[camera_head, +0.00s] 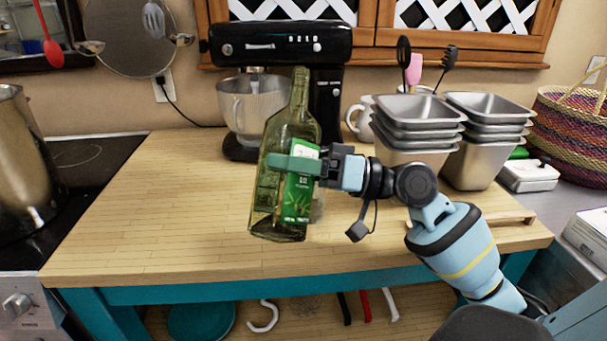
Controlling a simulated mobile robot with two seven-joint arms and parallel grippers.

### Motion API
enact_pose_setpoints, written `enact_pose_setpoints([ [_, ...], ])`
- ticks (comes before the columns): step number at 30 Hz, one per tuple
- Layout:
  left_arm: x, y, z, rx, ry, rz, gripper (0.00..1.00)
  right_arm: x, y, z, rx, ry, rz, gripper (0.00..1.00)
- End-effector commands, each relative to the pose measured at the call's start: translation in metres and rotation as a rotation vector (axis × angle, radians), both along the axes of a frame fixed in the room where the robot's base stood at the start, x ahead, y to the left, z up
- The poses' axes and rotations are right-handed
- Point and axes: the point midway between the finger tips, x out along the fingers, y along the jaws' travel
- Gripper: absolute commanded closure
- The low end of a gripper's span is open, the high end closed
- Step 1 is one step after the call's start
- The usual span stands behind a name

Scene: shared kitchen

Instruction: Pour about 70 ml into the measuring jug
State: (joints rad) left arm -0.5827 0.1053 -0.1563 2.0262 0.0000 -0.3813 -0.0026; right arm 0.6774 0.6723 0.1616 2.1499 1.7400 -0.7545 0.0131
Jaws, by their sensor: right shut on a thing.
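A green glass bottle (268,195) with a green and white label is near the middle of the head view, over the wooden worktop (170,205). My right gripper (305,165) comes in from the right and is shut around the bottle's body. The bottle is nearly upright, its neck leaning slightly right. I cannot tell whether its base touches the worktop. I cannot clearly make out the measuring jug. A faint clear edge shows just right of the bottle's lower part, mostly hidden behind it. My left gripper is out of view.
A black stand mixer (280,48) with a metal bowl (245,105) stands behind the bottle. Stacked metal tins (415,115) and a white mug (361,118) stand at the back right. A steel pot (22,165) is at the far left. The worktop's left part is clear.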

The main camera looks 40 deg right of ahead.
Motion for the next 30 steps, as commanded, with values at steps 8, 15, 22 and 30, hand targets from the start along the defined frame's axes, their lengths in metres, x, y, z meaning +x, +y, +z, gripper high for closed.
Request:
enact_pose_setpoints([
  [8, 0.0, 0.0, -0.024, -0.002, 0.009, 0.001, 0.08, 0.004, -0.005, -0.007, -0.162, -0.127, -0.001, 0.68],
  [15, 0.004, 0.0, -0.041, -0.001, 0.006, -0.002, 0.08, 0.008, -0.01, -0.014, -0.287, -0.229, -0.003, 0.68],
  [22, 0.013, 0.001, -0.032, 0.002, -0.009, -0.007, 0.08, 0.011, -0.015, 0.01, -0.398, -0.322, -0.003, 0.68],
  [30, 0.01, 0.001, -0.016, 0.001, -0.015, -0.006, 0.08, 0.013, -0.018, 0.041, -0.457, -0.37, -0.004, 0.68],
])
